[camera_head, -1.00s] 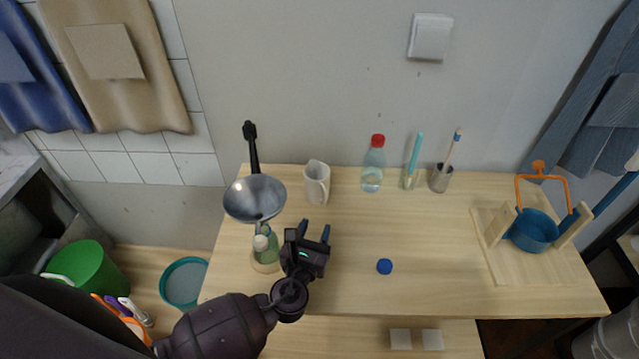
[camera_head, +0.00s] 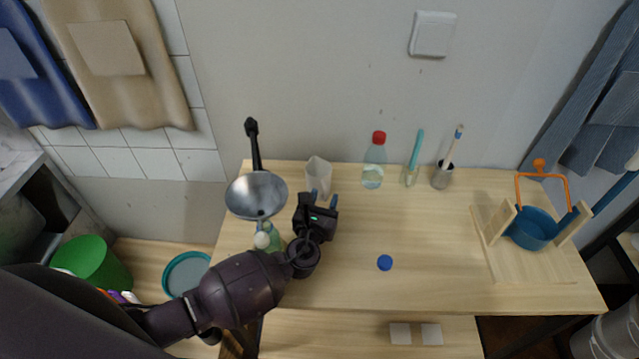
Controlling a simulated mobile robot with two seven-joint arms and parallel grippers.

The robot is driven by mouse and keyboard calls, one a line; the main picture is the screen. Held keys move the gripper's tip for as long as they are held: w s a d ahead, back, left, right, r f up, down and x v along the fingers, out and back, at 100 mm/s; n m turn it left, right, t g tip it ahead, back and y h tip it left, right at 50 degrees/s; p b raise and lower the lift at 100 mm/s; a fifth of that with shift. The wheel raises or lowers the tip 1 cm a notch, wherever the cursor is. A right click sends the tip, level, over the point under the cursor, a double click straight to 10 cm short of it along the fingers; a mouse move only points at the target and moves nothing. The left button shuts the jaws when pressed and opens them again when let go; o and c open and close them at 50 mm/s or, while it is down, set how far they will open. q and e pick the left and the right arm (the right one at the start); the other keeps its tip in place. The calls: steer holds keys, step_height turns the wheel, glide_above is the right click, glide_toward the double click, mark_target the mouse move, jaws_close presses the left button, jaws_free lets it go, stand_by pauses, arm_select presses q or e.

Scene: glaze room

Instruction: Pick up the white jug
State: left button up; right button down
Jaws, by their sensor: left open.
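The white jug (camera_head: 318,174) stands upright at the back of the wooden table, near the wall, right of the grey pan. My left gripper (camera_head: 324,195) is open, with its two blue-tipped fingers pointing toward the jug. The fingertips overlap the lower part of the jug in this view. I cannot tell whether they touch it or are just in front of it. The jug's lower part is partly hidden by the fingers. My right gripper is not in view.
The grey pan (camera_head: 257,195) and a green bottle (camera_head: 272,237) are close on the left of my gripper. A red-capped bottle (camera_head: 374,163) stands right of the jug. A blue cap (camera_head: 385,262) lies in front. The table's middle right is clear.

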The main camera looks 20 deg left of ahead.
arm_select(q)
steer(key=shift+c, duration=0.2)
jaws_close()
steer(key=shift+r, duration=0.1)
steer(key=shift+s+r, duration=0.15)
steer(key=shift+r, duration=1.5)
step_height(320, 180, up, 4)
steer(key=shift+d+f, duration=0.1)
steer(key=shift+f, duration=0.1)
steer(key=s+d+b, duration=0.1)
steer(key=s+d, duration=0.1)
steer(key=s, duration=0.7)
steer(key=s+d, duration=0.3)
steer(key=s, duration=0.6)
steer(key=shift+s+d+b, duration=0.15)
steer(key=shift+s+b, duration=0.25)
stand_by(0.5)
